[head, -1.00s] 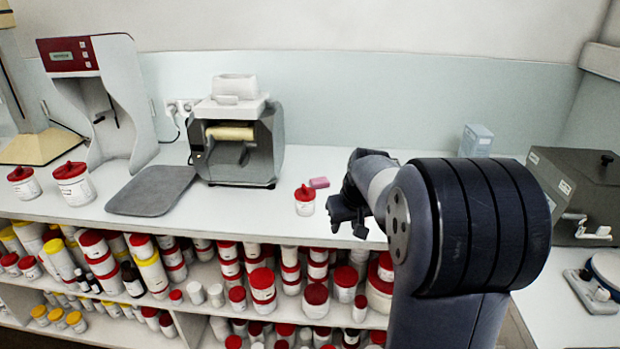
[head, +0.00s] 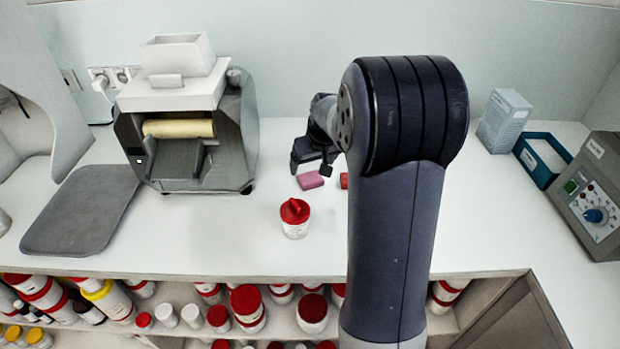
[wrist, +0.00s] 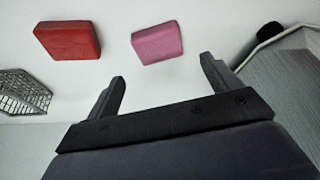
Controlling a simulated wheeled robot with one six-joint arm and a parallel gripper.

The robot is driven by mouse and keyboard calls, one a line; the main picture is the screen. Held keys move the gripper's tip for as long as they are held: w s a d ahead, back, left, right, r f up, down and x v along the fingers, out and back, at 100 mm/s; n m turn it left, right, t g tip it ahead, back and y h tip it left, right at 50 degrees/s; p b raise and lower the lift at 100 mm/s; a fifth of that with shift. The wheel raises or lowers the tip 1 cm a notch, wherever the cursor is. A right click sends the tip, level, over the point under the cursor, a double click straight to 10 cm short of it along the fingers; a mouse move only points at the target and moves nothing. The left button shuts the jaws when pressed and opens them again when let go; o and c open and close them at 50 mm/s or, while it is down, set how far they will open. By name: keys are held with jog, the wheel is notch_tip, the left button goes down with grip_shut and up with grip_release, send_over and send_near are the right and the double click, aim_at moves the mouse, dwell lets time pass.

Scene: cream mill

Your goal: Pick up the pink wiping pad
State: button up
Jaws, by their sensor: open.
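The pink wiping pad (head: 310,180) lies flat on the white counter, right of the roller machine and behind a red-lidded jar. It also shows in the wrist view (wrist: 158,43), ahead of the fingertips and between their lines. My gripper (head: 312,168) is just above and beside the pad in the head view. In the wrist view my gripper (wrist: 162,75) has its two fingers spread apart with nothing between them. The pad is apart from both fingers.
A red pad (wrist: 68,40) lies beside the pink one, mostly hidden by my arm in the head view (head: 344,180). A red-lidded jar (head: 295,218) stands in front. The roller machine (head: 190,130) is left. A wire basket (wrist: 24,92) shows in the wrist view.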

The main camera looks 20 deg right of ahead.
aim_at(310, 175)
jog(key=p+x, duration=0.1)
jog(key=x, duration=0.4)
jog(key=shift+s+a+f, duration=0.1)
jog(key=shift+f, duration=0.05)
jog(key=shift+c, duration=0.6)
jog(key=c, duration=1)
notch_tip(310, 175, up, 10)
jog(key=shift+r+b, duration=0.1)
jog(key=shift+b, duration=0.3)
jog(key=shift+c, duration=0.2)
